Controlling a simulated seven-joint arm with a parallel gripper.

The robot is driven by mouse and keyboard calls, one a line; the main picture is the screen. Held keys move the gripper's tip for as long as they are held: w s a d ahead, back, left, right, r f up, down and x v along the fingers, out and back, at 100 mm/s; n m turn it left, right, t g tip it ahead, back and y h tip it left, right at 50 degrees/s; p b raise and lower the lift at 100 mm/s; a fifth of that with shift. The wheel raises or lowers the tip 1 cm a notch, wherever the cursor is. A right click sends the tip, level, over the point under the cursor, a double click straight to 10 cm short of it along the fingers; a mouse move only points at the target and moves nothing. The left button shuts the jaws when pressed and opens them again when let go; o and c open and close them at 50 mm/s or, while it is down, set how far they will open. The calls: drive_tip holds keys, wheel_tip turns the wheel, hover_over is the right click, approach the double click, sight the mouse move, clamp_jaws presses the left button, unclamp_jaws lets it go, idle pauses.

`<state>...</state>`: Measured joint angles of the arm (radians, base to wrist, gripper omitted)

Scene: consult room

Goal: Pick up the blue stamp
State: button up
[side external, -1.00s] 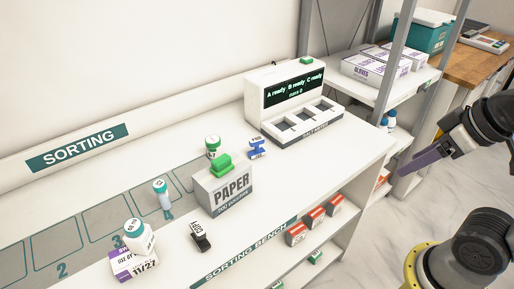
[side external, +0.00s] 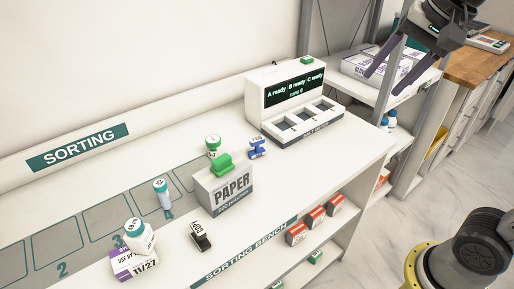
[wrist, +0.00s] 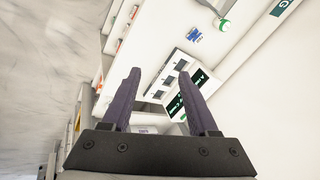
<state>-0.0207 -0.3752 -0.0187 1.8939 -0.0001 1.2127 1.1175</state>
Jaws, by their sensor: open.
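The blue stamp (side external: 257,148) stands on the white sorting bench, between the paper box and the white machine with the display. It also shows small near the top of the wrist view (wrist: 194,34). My gripper (side external: 388,82) is at the upper right in the side view, high up and in front of the shelf, well to the right of the stamp. In the wrist view its two purple fingers (wrist: 159,80) are apart with nothing between them.
A paper box (side external: 226,190) with a green-handled item on top stands just left of the stamp. A green-capped bottle (side external: 213,146) is behind it. The white machine (side external: 290,105) stands right of the stamp. A black stamp (side external: 201,237) is near the front edge.

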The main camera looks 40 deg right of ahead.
drive_tip(key=w+r+m, duration=0.2)
drive_tip(key=w+m, duration=0.1)
drive_tip(key=w, duration=0.4)
drive_tip(key=m+g, duration=0.4)
hover_over(257, 138)
wheel_tip(257, 138, down, 16)
drive_tip(key=shift+g, duration=0.5)
drive_tip(key=f, duration=1.1)
drive_tip(key=shift+w+d+f, duration=0.1)
drive_tip(key=shift+w, duration=0.1)
drive_tip(key=shift+s+f, duration=0.15)
drive_tip(key=shift+f, duration=1.4)
drive_tip(key=shift+s+f, duration=0.15)
drive_tip(key=shift+f, duration=1.35)
clamp_jaws()
